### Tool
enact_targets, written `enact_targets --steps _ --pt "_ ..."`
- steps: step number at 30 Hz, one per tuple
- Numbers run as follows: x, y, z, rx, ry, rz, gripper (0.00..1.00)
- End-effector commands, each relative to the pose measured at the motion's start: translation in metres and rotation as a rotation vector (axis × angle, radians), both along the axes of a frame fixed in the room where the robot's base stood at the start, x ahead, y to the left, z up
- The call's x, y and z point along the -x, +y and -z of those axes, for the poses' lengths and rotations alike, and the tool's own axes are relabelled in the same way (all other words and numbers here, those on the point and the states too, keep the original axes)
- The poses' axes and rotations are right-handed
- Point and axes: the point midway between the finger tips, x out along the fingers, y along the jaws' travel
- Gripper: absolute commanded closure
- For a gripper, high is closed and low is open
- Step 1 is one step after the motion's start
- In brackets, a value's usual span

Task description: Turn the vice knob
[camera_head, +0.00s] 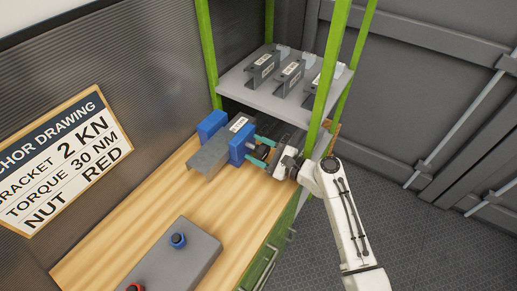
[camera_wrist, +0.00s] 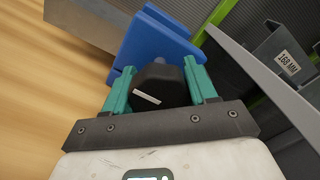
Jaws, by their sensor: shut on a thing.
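The blue vice stands on the wooden bench, its near jaw (camera_head: 240,146) and far jaw (camera_head: 211,125) on either side of a grey metal bracket (camera_head: 213,153). The near jaw also fills the upper middle of the wrist view (camera_wrist: 155,42). The black vice knob (camera_wrist: 160,82) with a white mark sits in front of this jaw. My gripper (camera_head: 264,151) reaches it from the right. In the wrist view, its teal fingers (camera_wrist: 160,88) are on both sides of the knob and shut on it. In the head view the knob is mostly hidden by the fingers.
A grey shelf (camera_head: 240,85) with several labelled brackets stands above and behind my gripper, held by green posts (camera_head: 328,75) close to my arm. A grey box with a blue knob (camera_head: 178,240) and a red knob (camera_head: 135,288) lies on the bench (camera_head: 130,220). A sign (camera_head: 62,160) hangs at left.

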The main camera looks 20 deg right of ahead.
Motion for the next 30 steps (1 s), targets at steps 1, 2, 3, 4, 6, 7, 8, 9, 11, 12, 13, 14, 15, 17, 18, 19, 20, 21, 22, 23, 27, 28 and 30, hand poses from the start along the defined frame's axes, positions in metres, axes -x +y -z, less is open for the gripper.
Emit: enact_targets --steps 1,2,3,4,6,7,8,9,11,12,13,14,15,17,18,19,20,21,22,23,27,28,30 --pt "0.0002 -0.0003 0.0015 0.003 -0.001 0.001 0.74" --pt "0.0003 -0.0003 0.0017 0.006 -0.002 0.001 0.74" --pt "0.0003 -0.0003 0.0022 0.011 -0.006 0.001 0.74" --pt "0.0004 -0.0004 0.0023 0.015 -0.009 0.001 0.74" --pt "0.0003 -0.0005 0.0022 0.024 -0.015 0.001 0.74" --pt "0.0003 -0.0006 0.002 0.026 -0.016 0.002 0.74" --pt "0.0003 -0.0008 0.0021 0.028 -0.018 0.002 0.74" --pt "0.0003 -0.0007 0.0024 0.032 -0.021 0.002 0.74" --pt "0.0003 -0.0009 0.0027 0.041 -0.027 0.002 0.74" --pt "0.0003 -0.0009 0.0029 0.047 -0.032 0.003 0.74" --pt "0.0002 -0.001 0.003 0.053 -0.037 0.003 0.74" --pt "0.0002 -0.0011 0.0032 0.062 -0.043 0.003 0.74" --pt "0.0002 -0.0011 0.0037 0.075 -0.052 0.003 0.74" --pt "0.0001 -0.001 0.0046 0.098 -0.068 0.003 0.74" --pt "0.0001 -0.0008 0.005 0.115 -0.081 0.002 0.74" --pt "0.0001 -0.0006 0.0051 0.132 -0.093 0.002 0.74" --pt "0.0 -0.0005 0.0054 0.148 -0.106 0.002 0.74" --pt "-0.0002 -0.0007 0.0061 0.175 -0.125 0.002 0.75" --pt "-0.0002 -0.0009 0.0063 0.195 -0.14 0.003 0.75" --pt "-0.0002 -0.001 0.0061 0.217 -0.156 0.003 0.75" --pt "-0.0006 -0.0005 0.0061 0.317 -0.229 0.002 0.75" --pt "-0.0007 -0.0008 0.0061 0.337 -0.243 0.003 0.75" --pt "-0.0009 -0.0012 0.0056 0.386 -0.279 0.004 0.75"
